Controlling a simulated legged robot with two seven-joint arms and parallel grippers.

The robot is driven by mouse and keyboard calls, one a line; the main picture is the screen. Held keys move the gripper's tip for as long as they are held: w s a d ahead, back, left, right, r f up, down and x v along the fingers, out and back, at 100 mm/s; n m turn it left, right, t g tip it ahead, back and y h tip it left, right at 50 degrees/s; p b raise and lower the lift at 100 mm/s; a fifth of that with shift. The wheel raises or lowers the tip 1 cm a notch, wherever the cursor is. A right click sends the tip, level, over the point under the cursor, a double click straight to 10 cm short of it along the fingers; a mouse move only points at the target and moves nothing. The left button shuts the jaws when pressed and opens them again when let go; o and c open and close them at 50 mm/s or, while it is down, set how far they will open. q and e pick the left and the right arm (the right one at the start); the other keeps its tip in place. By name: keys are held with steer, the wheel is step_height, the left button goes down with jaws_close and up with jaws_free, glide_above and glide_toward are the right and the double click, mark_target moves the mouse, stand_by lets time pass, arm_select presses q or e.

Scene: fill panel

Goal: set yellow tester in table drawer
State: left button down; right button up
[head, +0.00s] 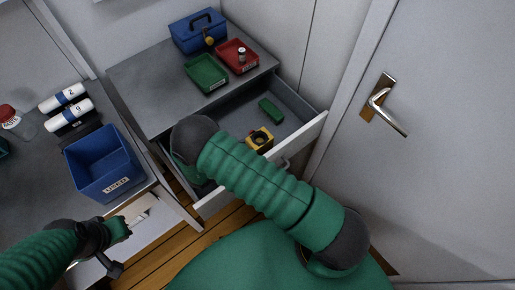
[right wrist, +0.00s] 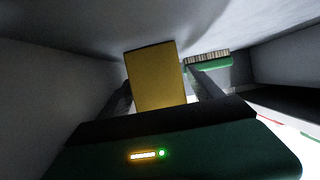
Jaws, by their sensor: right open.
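The yellow tester (head: 260,139) is inside the open table drawer (head: 311,128), near its front panel and partly hidden by my right arm. In the right wrist view the yellow tester (right wrist: 155,75) shows as a plain yellow face between the two fingers of my right gripper (right wrist: 160,84), which is open around it. I cannot tell whether the fingers touch it. In the head view my right arm hides this gripper. My left gripper (head: 120,228) hangs low at the left, in front of the side table, away from the drawer; its jaws are unclear.
A blue toolbox (head: 198,31), red tray (head: 237,57) and green tray (head: 206,74) stand on the tabletop. A blue bin (head: 104,166) sits on the left table. A door (head: 438,110) stands right.

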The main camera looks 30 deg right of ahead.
steer(key=v, duration=0.7)
steer(key=shift+a+r, duration=0.25)
steer(key=shift+a, duration=0.05)
stand_by(0.8)
